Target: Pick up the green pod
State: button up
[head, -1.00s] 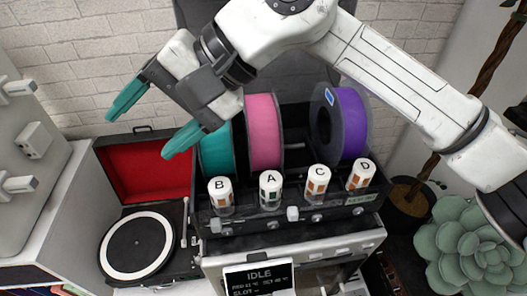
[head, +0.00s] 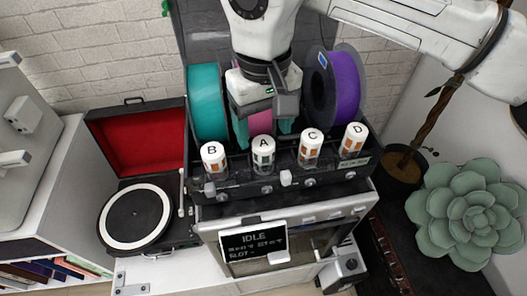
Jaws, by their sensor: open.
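Four white-capped pods stand in a row in the black rack. The pod marked A (head: 263,152) has green on its label and is second from the left. Pods B (head: 213,158), C (head: 310,150) and D (head: 353,141) show orange or brown labels. My gripper (head: 263,131) points down just behind and above pod A in the head view.
A teal spool (head: 207,103) and a purple spool (head: 347,88) stand behind the pods; a pink spool (head: 261,121) is mostly hidden by my gripper. Below is a machine with a display (head: 254,243) reading IDLE. A record player (head: 137,220) is left, a succulent (head: 470,213) right.

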aim_at(263, 142)
jog(key=shift+a+f+p, duration=0.1)
jog(key=shift+f+p, duration=0.6)
jog(key=shift+f, duration=1.85)
jog(key=c, duration=1.1)
jog(key=shift+c, duration=0.2)
